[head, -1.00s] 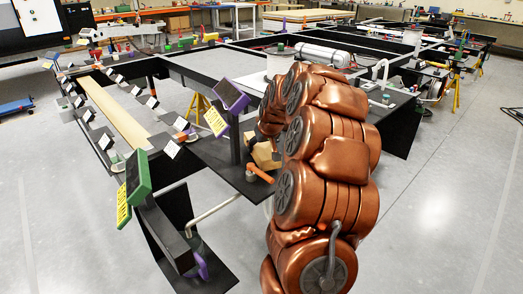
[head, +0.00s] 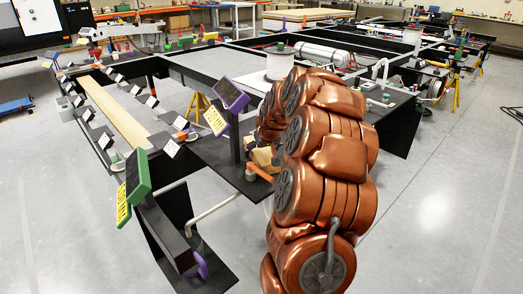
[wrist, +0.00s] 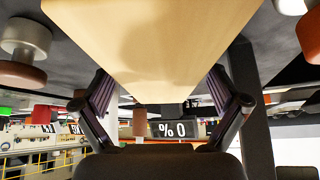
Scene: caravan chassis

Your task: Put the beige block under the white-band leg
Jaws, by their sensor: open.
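The beige block (wrist: 155,45) fills the top middle of the wrist view, its near end between my fingers. My gripper (wrist: 162,98) is open, with a dark finger on each side of the block; I cannot tell whether either finger touches it. In the head view a beige block (head: 262,157) shows on the dark plate behind my copper-coloured arm, partly hidden, and my gripper is hidden there. I cannot pick out a white-band leg for certain in either view.
The dark chassis frame (head: 205,62) stretches to the back. A purple-edged panel (head: 231,95) and a green-edged panel (head: 138,175) stand left of my arm. An orange handle (head: 259,172) is close to the block. The floor (head: 440,220) at right is clear.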

